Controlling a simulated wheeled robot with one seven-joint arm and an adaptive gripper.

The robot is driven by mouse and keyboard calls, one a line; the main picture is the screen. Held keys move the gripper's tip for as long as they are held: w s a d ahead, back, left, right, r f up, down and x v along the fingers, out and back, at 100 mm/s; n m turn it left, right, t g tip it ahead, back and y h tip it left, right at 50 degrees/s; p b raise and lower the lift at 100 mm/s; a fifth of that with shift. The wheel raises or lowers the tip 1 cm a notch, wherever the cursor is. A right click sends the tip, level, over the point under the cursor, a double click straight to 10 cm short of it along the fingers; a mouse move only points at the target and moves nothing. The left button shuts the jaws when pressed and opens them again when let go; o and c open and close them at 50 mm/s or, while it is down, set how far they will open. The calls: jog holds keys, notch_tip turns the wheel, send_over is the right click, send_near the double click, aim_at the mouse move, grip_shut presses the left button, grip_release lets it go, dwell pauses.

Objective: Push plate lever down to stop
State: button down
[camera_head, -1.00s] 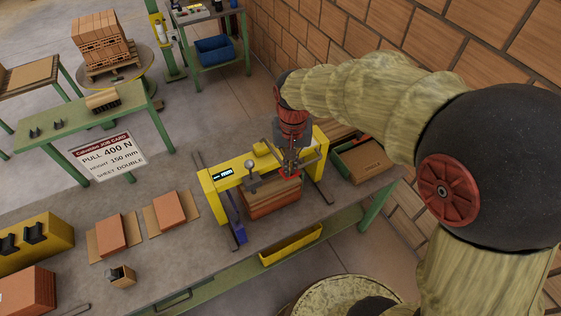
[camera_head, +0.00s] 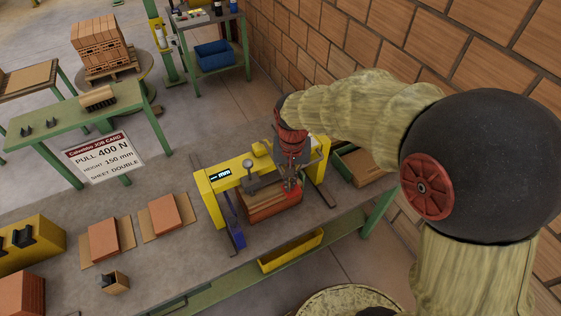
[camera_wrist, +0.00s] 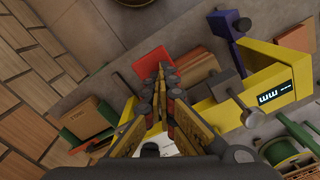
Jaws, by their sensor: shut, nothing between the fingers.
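A yellow gantry frame (camera_head: 225,176) with a small display stands on the bench over a block of orange-red bricks (camera_head: 268,205). A red, flat piece, apparently the plate lever's handle (camera_head: 291,186), sits at the right of the frame, just above the bricks. My gripper (camera_head: 290,181) points down at it with its fingers shut and empty. In the wrist view the fingertips (camera_wrist: 164,72) are together beside the red piece (camera_wrist: 146,65); contact is hard to tell. A grey ball-topped lever (camera_head: 248,163) stands left of my gripper, apart from it. My gripper partly hides the frame's right side.
A job card (camera_head: 97,157) hangs at the bench's far side. Brick stacks on sheets (camera_head: 105,238) and a yellow holder (camera_head: 28,240) stand left. A yellow bin (camera_head: 290,250) is below the bench front. A green-edged tray (camera_head: 358,165) lies right of the frame, near the brick wall.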

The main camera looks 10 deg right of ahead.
jog(key=shift+f+b, duration=1.2)
jog(key=shift+f, duration=1.1)
notch_tip(320, 180, up, 15)
jog(key=p, duration=1)
notch_tip(320, 180, up, 5)
jog(key=p, duration=0.3)
jog(key=shift+f, duration=0.1)
jog(key=s+d+f+n+t+b, duration=0.1)
jog(key=s+d+f+b, duration=0.3)
jog(key=b, duration=0.8)
jog(key=s+d+f+n+t+b, duration=0.1)
jog(key=s+d+f+t+b, duration=0.3)
jog(key=s+f+b, duration=0.4)
jog(key=s+b, duration=0.4)
jog(key=b, duration=0.1)
jog(key=shift+s+t, duration=0.3)
jog(key=shift+s, duration=0.1)
